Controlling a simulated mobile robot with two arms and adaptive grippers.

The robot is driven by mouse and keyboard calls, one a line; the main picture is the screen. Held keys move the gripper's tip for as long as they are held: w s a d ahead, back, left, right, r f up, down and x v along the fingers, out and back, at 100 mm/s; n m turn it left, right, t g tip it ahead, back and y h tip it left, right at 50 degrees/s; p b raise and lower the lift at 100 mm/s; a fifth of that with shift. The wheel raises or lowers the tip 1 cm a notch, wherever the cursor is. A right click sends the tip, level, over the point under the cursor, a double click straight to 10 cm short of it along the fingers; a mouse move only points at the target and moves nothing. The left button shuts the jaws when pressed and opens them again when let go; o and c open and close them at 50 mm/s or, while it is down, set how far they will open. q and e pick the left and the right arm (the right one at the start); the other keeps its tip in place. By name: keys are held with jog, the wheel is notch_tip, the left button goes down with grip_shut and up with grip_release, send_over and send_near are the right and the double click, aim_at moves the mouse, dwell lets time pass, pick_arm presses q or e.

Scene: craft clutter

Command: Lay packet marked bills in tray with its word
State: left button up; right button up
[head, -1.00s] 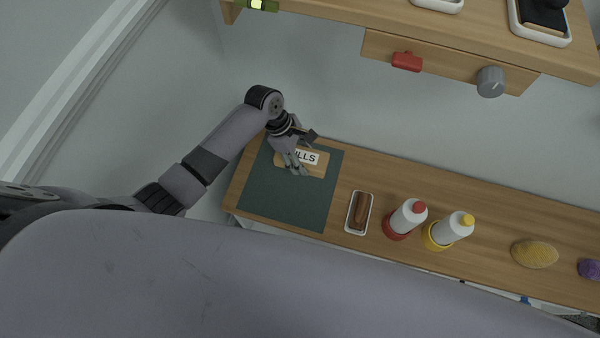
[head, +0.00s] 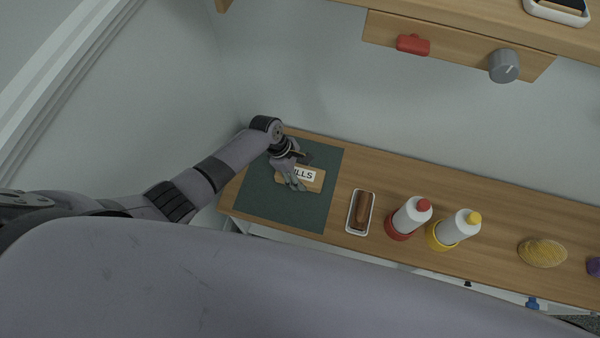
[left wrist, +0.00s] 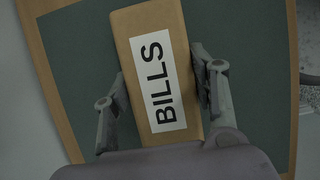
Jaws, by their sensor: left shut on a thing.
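The packet marked BILLS (head: 313,184) is a brown block with a white label, over the dark green mat (head: 270,205) at the left end of the bench. It fills the middle of the left wrist view (left wrist: 141,22). My left gripper (head: 296,184) is shut on the packet, with one finger along each long side in the left wrist view (left wrist: 160,95). I cannot tell whether the packet touches the mat. No tray bearing the word bills shows in these frames. My right gripper is not in view.
Right of the mat are a small white tray (head: 351,226) holding a brown item, two white bottles (head: 411,216) (head: 458,228) in red and yellow holders, and a yellow textured oval (head: 542,253). A shelf (head: 480,12) hangs above, with a red handle (head: 413,45) and grey knob (head: 504,66) below it.

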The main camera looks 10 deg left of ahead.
pick_arm(q)
jog(key=shift+f, duration=0.15)
jog(key=o, duration=1.2)
jog(key=shift+o, duration=0.2)
